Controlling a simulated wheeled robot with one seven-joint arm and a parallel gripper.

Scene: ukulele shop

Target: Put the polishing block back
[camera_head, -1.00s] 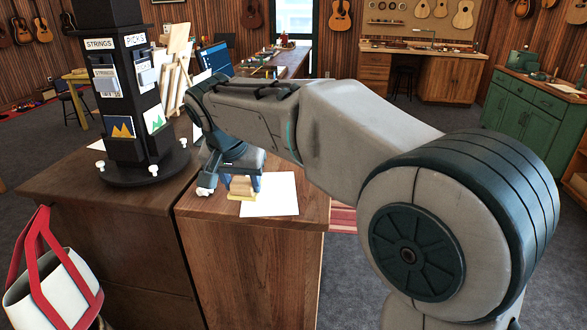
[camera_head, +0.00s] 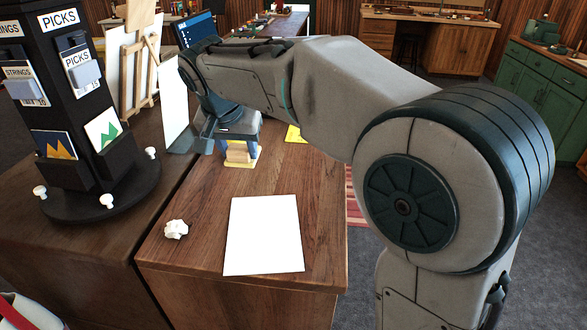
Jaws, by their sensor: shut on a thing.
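The polishing block (camera_head: 238,153) looks like a small tan wooden block with a yellow underside. My gripper (camera_head: 240,147) is shut on it, with blue-grey fingers on either side. It is over the wooden counter, beyond the white sheet and near the upright white panel. I cannot tell whether the block touches the counter top or hangs just above it. My wrist hides part of the counter behind it.
A white sheet (camera_head: 262,235) and a white lumpy piece (camera_head: 176,229) lie on the wooden counter (camera_head: 200,262). A yellow note (camera_head: 296,134) lies behind the gripper. The black picks-and-strings stand (camera_head: 75,130) is at left, an upright white panel (camera_head: 178,110) nearer the gripper.

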